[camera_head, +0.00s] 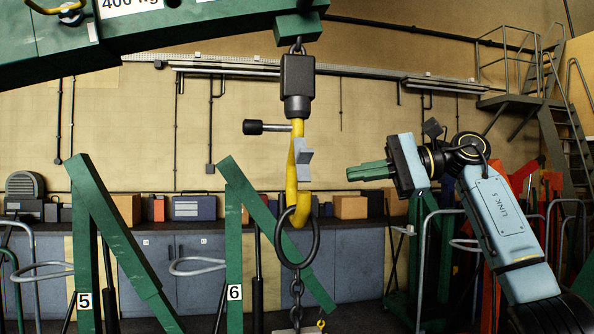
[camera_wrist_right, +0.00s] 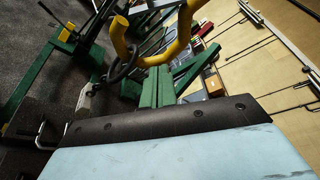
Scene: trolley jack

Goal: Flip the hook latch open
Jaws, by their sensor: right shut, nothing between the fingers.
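A yellow crane hook (camera_head: 291,185) hangs from a dark swivel block (camera_head: 298,82) in the middle of the head view. Its grey latch (camera_head: 303,153) is on the right side of the hook's opening. A black ring (camera_head: 284,247) sits in the bottom of the hook, with a chain below it. My right gripper (camera_head: 354,172) is right of the latch, apart from it in the picture, with its green fingers shut, empty and pointing left. The right wrist view shows the hook (camera_wrist_right: 169,52) beyond the fingertips and the ring (camera_wrist_right: 122,70) beside it. The latch is not clear there. My left gripper is out of view.
A black-knobbed handle (camera_head: 254,127) sticks out left of the hook's shank. A green boom (camera_head: 190,30) runs above the hook. Green posts (camera_head: 235,265) stand lower left and behind. Grey cabinets (camera_head: 195,262) line the back wall. The space between gripper and latch looks clear.

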